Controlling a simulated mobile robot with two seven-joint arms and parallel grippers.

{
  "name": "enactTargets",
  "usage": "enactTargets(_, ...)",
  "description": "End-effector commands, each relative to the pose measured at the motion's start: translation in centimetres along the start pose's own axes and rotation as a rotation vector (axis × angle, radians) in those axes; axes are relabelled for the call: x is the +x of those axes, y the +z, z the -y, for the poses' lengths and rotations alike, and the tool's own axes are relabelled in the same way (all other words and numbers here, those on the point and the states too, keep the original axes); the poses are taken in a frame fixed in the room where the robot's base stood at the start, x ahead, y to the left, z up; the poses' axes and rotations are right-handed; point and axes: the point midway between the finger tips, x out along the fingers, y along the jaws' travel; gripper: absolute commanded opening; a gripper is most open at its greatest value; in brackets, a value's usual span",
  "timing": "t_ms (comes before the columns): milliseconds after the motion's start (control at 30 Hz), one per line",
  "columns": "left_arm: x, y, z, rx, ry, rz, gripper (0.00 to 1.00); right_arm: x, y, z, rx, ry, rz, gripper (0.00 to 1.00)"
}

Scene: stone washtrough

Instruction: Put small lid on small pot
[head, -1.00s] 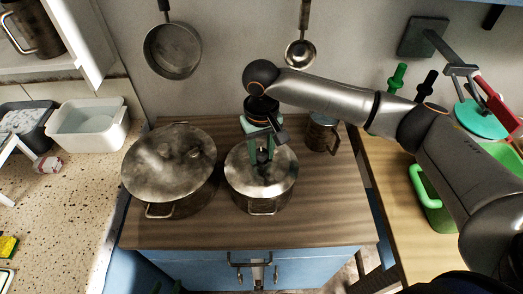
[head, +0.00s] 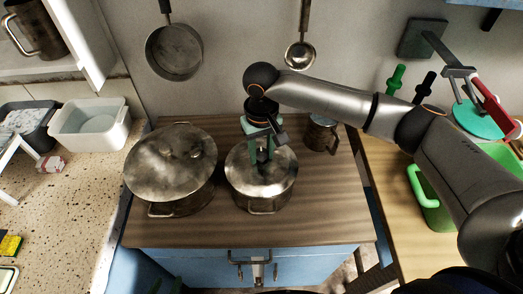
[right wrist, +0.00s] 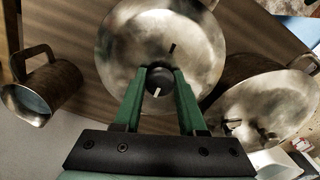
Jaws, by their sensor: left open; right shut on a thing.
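The small pot (head: 262,205) stands on the wooden top of the blue cabinet, with its handle toward the front. The small round metal lid (head: 282,172) lies level over its mouth, covering it; I cannot tell whether a slight gap remains. My right gripper (head: 262,158) points down from above and is shut on the lid's dark knob. In the right wrist view, the green fingers (right wrist: 160,85) close on both sides of the knob, over the lid (right wrist: 130,40).
A larger lidded pot (head: 170,165) stands close at the left. A metal mug (head: 321,133) stands behind at the right. A pan (head: 173,52) and a ladle (head: 300,54) hang on the wall. The wooden top's front strip is clear.

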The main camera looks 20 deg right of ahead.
Motion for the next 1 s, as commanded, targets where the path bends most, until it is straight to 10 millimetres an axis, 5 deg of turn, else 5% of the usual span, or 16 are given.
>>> enactTargets(700,-0.01,-0.01,0.00,0.000,0.000,0.000,0.50,0.36,-0.01,0.00,0.000,0.000,-0.001,0.00)
enactTargets(733,-0.01,-0.01,0.00,0.000,0.000,0.000,0.50,0.36,-0.01,0.00,0.000,0.000,0.000,0.41)
enactTargets(1000,-0.01,0.00,0.00,0.000,0.000,0.000,0.50,0.37,-0.01,-0.01,0.000,0.000,0.000,0.72)
